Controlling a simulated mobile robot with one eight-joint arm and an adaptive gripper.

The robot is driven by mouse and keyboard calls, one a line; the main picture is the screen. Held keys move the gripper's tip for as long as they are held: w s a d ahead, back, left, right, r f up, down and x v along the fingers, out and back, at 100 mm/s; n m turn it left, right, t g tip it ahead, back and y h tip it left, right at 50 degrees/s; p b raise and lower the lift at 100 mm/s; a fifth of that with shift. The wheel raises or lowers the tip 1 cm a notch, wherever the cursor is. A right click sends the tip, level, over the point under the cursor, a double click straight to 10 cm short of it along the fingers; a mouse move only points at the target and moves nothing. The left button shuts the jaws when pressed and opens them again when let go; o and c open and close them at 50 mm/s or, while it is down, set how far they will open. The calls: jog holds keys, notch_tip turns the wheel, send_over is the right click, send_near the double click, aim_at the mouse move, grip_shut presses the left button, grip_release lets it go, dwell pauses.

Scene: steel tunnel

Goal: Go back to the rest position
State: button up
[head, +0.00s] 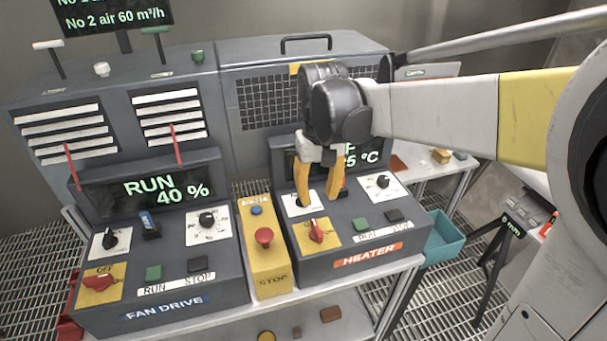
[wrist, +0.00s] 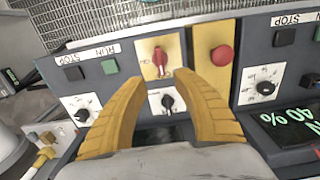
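My gripper (head: 318,180) hangs in front of the heater panel (head: 350,243), with its two yellow fingers apart and nothing between them. In the wrist view my gripper (wrist: 160,122) shows the fingers spread, with a black selector knob (wrist: 168,101) and a red rotary switch (wrist: 161,60) on its yellow plate seen between and beyond them. In the head view the red rotary switch (head: 316,230) sits just below the fingertips. I cannot tell whether a finger touches the panel. The arm hides part of the heater display (head: 358,158), which shows a value ending in 5 °C.
The fan drive panel (head: 165,308) at left reads RUN 40 %. A yellow stop box (head: 266,284) with a red mushroom button (head: 264,237) stands between the panels. A teal bin (head: 444,238) hangs at the right of the bench. A tripod stand (head: 497,255) is farther right.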

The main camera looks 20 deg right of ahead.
jog(key=s+f+t+b, duration=0.7)
jog(key=s+f+b, duration=0.3)
jog(key=s+b, duration=0.1)
jog(key=shift+s+f, duration=0.3)
jog(key=shift+s, duration=0.6)
dwell(1.1)
